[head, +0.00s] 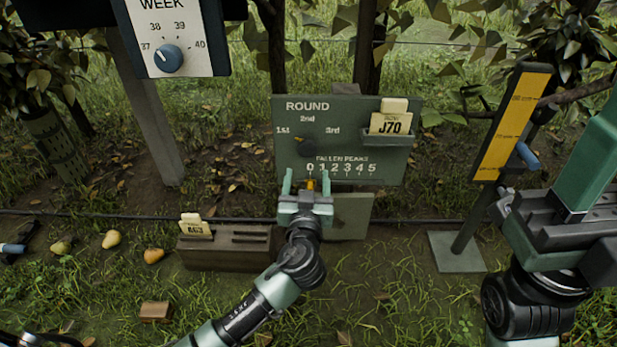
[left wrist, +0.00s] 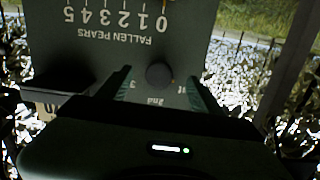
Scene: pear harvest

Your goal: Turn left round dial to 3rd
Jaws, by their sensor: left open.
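The round dial (head: 304,147) is a dark knob on the green ROUND board (head: 350,115), with 1st at its left, 2nd above and 3rd at its right. A small yellowish mark at its upper left appears to face 1st. My left gripper (head: 306,181) is open below the dial in the head view. In the left wrist view the board is upside down, and the dial (left wrist: 158,75) shows between the open fingers of my left gripper (left wrist: 160,82); I cannot tell whether they touch it. Part of my right gripper (head: 560,215) shows at the right edge; its jaw state is unclear.
A FALLEN PEARS scale runs along the board's lower part. A J70 card (head: 390,123) sits in its right pocket. A WEEK board (head: 172,35) stands upper left, a yellow gauge (head: 512,120) right. A brown card box (head: 225,250) and pears (head: 111,239) are lower left.

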